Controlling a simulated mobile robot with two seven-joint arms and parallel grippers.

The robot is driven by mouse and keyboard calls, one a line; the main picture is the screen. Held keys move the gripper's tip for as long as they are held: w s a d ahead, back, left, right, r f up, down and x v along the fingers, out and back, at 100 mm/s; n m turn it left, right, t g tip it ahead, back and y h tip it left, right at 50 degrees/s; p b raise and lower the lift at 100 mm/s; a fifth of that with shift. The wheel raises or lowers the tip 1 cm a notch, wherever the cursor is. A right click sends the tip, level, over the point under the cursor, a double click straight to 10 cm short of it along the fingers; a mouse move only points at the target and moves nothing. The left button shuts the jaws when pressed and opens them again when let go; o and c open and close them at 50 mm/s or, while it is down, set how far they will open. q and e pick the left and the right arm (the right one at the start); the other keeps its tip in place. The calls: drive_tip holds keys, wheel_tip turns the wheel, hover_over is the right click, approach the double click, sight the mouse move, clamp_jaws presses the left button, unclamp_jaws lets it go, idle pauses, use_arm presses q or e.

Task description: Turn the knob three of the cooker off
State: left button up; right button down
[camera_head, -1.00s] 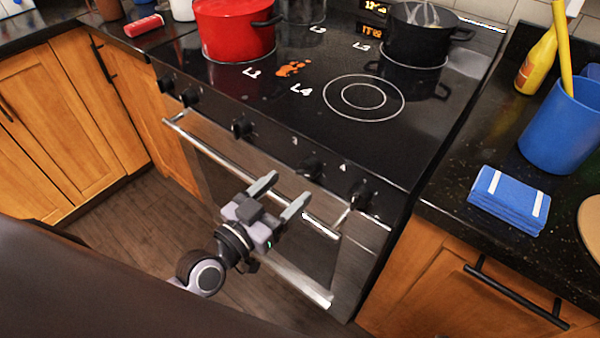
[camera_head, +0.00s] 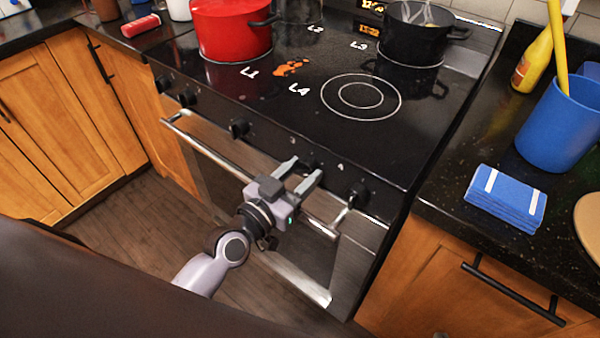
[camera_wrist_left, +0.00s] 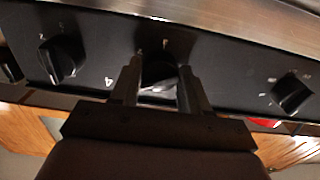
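The cooker (camera_head: 430,130) has a black front panel with a row of several black knobs. My left gripper (camera_head: 303,170) is at this panel, at the second knob from the right, which its fingers mostly hide in the head view. In the left wrist view this knob (camera_wrist_left: 160,78) sits between the two fingertips (camera_wrist_left: 158,80), one on each side. The fingers are apart; I cannot tell whether they touch the knob. Other knobs show on both sides, one (camera_wrist_left: 62,57) at left and one (camera_wrist_left: 292,93) at right. The printed marks are too small to read surely. My right gripper is not in view.
The oven handle (camera_head: 215,155) runs across the cooker front, just below the panel, close to my left gripper. A red pot (camera_head: 230,35) and a black pot (camera_head: 415,40) stand on the cooktop. A blue cloth (camera_head: 505,198) and a blue container (camera_head: 555,130) are on the right counter.

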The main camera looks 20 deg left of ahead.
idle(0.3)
use_arm(q)
drive_tip(key=n+p, duration=0.1)
drive_tip(key=n, duration=0.2)
drive_tip(key=n+p, duration=0.1)
drive_tip(key=n, duration=0.1)
drive_tip(key=shift+n, duration=0.3)
drive_tip(key=n, duration=0.3)
drive_tip(key=shift+n, duration=0.3)
drive_tip(key=shift+n+p, duration=0.35)
drive_tip(key=shift+n, duration=1.15)
drive_tip(key=o, duration=1.1)
drive_tip(key=shift+c, duration=0.2)
drive_tip(key=shift+s, duration=0.1)
